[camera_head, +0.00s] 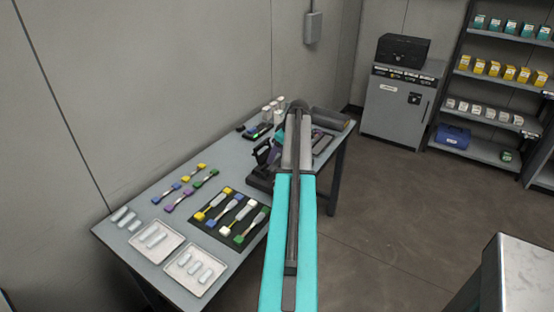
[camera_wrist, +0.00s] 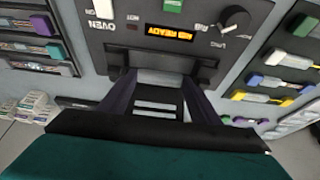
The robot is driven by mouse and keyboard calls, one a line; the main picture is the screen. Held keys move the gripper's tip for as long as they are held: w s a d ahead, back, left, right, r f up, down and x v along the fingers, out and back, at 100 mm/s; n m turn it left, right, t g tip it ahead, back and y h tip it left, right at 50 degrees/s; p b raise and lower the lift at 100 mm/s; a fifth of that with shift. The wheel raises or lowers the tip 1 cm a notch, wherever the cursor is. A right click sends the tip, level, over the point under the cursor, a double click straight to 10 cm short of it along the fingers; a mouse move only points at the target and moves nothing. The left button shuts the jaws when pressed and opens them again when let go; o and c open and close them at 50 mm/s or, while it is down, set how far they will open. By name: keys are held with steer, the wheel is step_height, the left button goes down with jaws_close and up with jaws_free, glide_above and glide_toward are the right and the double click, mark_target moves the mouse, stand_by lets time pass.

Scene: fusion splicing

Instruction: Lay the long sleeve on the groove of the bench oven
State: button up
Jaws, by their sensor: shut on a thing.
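The bench oven (camera_wrist: 190,50) fills the upper middle of the wrist view, with an orange lit display (camera_wrist: 168,32) and a black knob (camera_wrist: 234,18). A dark recess with pale slots (camera_wrist: 158,104) lies below its panel. My gripper (camera_wrist: 160,82) is over this recess, its two dark fingers on either side. A pale, short-looking piece, apparently the long sleeve (camera_wrist: 160,76), shows between the fingertips. I cannot tell whether it touches the groove. In the head view my arm hides most of the oven and the sleeve; only the dark gripper (camera_head: 264,155) shows beside the arm.
The grey table (camera_head: 150,205) holds two white trays (camera_head: 178,248) with pale sleeves, a dark mat (camera_head: 207,229) with colored-ended pieces, and more such pieces behind. Small bottles (camera_head: 272,112) stand near the wall. A cabinet (camera_head: 397,108) and shelves are farther off; the floor between is clear.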

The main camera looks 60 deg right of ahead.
mark_target(277, 166)
steer(key=shift+f+p, duration=0.5)
steer(key=shift+f, duration=1)
steer(key=shift+f, duration=0.2)
steer(key=o, duration=1)
steer(key=shift+r, duration=0.1)
steer(key=b+v, duration=0.2)
steer(key=v, duration=1)
steer(key=shift+r, duration=0.2)
